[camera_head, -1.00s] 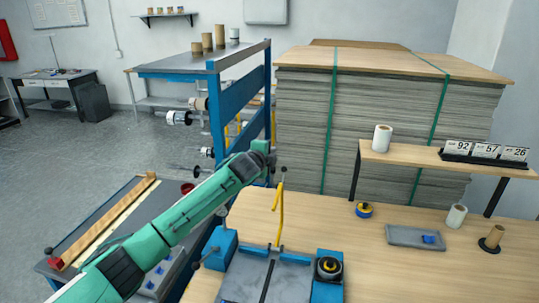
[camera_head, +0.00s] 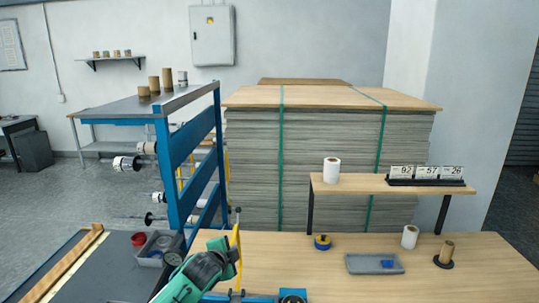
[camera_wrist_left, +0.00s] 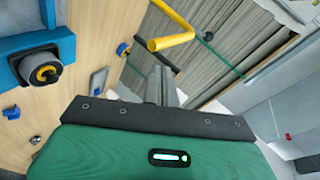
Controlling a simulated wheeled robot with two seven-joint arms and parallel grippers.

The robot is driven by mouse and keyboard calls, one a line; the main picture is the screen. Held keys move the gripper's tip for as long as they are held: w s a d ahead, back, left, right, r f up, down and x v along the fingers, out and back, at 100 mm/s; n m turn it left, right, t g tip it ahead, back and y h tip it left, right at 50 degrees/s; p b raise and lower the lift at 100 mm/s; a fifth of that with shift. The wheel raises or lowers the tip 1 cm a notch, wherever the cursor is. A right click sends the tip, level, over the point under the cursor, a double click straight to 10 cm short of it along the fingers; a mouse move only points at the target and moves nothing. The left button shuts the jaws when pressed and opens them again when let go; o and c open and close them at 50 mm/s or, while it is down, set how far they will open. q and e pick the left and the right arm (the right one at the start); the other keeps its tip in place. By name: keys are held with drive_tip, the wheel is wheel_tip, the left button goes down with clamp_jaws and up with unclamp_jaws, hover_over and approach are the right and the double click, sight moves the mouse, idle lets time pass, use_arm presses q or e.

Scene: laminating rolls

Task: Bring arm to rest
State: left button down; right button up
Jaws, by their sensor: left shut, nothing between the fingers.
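My left arm, green with a dark wrist, comes in at the bottom of the head view. Its gripper (camera_head: 230,250) is beside the yellow handle (camera_head: 235,240) of the bench device in the picture; whether they touch I cannot tell. In the left wrist view the grey fingers (camera_wrist_left: 163,84) are together with nothing between them. The yellow handle also shows there (camera_wrist_left: 172,35), just above the fingertips and apart from them in the picture. My right gripper is in neither current view.
The wooden bench (camera_head: 430,275) holds a grey tray (camera_head: 374,264), a blue-and-yellow tape roll (camera_head: 322,242) and a small shelf (camera_head: 390,184). A blue rack (camera_head: 178,185) stands left. A strapped sheet stack (camera_head: 330,150) is behind. The bench's right front is clear.

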use_arm(q)
drive_tip(key=s+a+f+n+g, duration=0.15)
drive_tip(key=s+f, duration=0.25)
drive_tip(key=s, duration=0.4)
drive_tip(key=s+f+n+g+y, duration=0.1)
drive_tip(key=s+f+n, duration=0.2)
drive_tip(key=s+f, duration=0.3)
drive_tip(key=s+a+f+n+g, duration=0.1)
drive_tip(key=s+f+n+g, duration=0.15)
drive_tip(key=s, duration=0.65)
drive_tip(key=s+a+f+n+g+y, duration=0.15)
drive_tip(key=s+a+n, duration=0.25)
drive_tip(key=s, duration=0.9)
drive_tip(key=s+a+f+n+g+y, duration=0.1)
drive_tip(key=s+a+n+g, duration=0.25)
drive_tip(key=s, duration=0.85)
wheel_tip(320, 180, down, 32)
drive_tip(key=s, duration=0.1)
drive_tip(key=s+a+f, duration=0.2)
drive_tip(key=s+f, duration=0.7)
drive_tip(key=f, duration=0.1)
drive_tip(key=s+a+f+g+b, duration=0.1)
drive_tip(key=s+a+f, duration=0.1)
drive_tip(key=s+f, duration=0.8)
drive_tip(key=shift+s+g, duration=0.15)
drive_tip(key=shift+g, duration=0.15)
